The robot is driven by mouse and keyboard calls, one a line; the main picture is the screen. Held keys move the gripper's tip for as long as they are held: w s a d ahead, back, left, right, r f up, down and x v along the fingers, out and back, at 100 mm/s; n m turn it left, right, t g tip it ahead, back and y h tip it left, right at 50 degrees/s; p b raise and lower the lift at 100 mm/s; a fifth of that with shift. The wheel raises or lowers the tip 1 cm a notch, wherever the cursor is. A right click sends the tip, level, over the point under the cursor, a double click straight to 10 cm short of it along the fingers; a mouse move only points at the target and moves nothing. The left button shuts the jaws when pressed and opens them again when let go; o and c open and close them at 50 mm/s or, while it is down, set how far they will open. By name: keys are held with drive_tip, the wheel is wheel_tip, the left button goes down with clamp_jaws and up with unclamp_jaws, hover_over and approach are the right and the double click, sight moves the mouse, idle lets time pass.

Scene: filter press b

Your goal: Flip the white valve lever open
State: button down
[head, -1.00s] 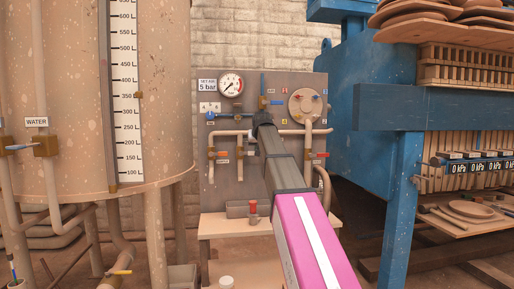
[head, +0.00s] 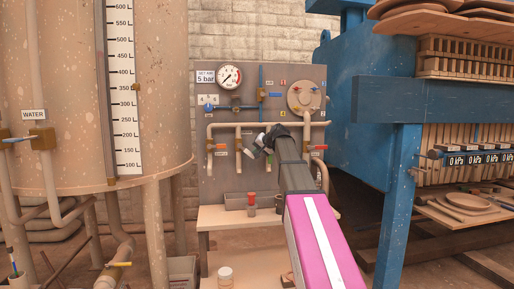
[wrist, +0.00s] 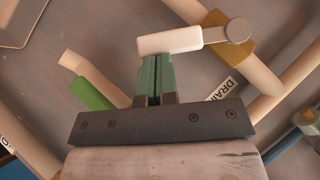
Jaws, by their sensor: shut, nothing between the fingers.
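The white valve lever (wrist: 168,42) shows in the wrist view, lying nearly level and pointing left from its round pivot (wrist: 238,30) on a brass valve body (wrist: 228,50). My gripper (wrist: 154,62) has its green fingers shut together, with nothing between them. The fingertips are just below the lever's left part, close to it; I cannot tell whether they touch. In the head view my gripper (head: 248,152) is angled down-left in front of the pipes on the grey panel (head: 228,178).
A "DRAIN" label (wrist: 222,90) is by the valve. A green lever (wrist: 92,92) on another pipe lies left of my fingers. The panel also carries a pressure gauge (head: 229,77) and orange-handled valves. A tank (head: 60,100) stands left, the blue press (head: 365,130) right.

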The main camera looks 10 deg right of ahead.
drive_tip(key=f+m+y, duration=0.1)
drive_tip(key=a+f+y, duration=0.1)
drive_tip(key=shift+f+m+t+y, duration=0.3)
drive_tip(key=shift+f+m, duration=0.05)
drive_tip(key=shift+m, duration=0.05)
drive_tip(key=shift+a+f+m+t+y, duration=0.3)
drive_tip(key=shift+a+f+m+y, duration=0.35)
drive_tip(key=shift+a, duration=0.25)
drive_tip(key=shift+a+f+m+t+y, duration=0.4)
drive_tip(key=shift+a+f, duration=0.3)
drive_tip(key=shift+a, duration=0.35)
